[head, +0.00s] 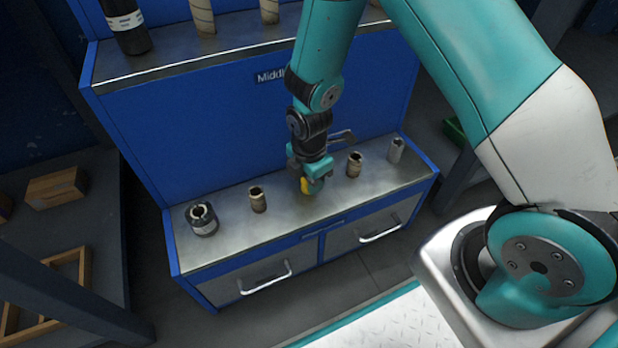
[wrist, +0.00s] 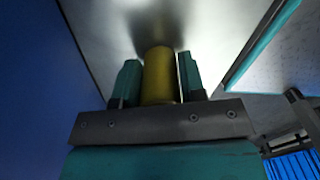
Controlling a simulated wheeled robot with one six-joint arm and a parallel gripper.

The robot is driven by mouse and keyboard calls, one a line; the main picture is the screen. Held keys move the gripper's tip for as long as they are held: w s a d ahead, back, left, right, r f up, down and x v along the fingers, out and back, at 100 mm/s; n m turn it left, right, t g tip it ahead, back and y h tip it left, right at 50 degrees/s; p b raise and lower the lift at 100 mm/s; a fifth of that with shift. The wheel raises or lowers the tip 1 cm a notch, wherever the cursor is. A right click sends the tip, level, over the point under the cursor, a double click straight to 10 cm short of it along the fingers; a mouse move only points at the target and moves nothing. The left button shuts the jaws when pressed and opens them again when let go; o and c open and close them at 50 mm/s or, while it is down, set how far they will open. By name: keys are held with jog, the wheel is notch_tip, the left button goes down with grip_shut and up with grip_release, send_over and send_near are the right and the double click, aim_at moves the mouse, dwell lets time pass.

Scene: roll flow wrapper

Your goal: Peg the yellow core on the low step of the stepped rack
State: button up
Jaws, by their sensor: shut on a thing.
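The yellow core (wrist: 160,75) is between the two teal fingers of my gripper (wrist: 158,82) in the wrist view. My gripper is shut on it. In the head view the yellow core (head: 305,186) shows at the tip of my gripper (head: 312,180), low over the metal top of the low step (head: 280,212) of the stepped rack. I cannot tell whether the core touches the step. My gripper hides part of the core and any peg beneath it.
On the low step stand a dark roll (head: 202,219) at the left, a tan core (head: 258,199), another tan core (head: 354,164) and a grey core (head: 396,150). The upper step (head: 235,40), behind a blue riser, holds a black roll (head: 125,25) and tan cores.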

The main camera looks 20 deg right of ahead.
jog(key=shift+f, duration=0.15)
jog(key=o, duration=1.5)
notch_tip(320, 180, up, 8)
jog(key=p, duration=0.8)
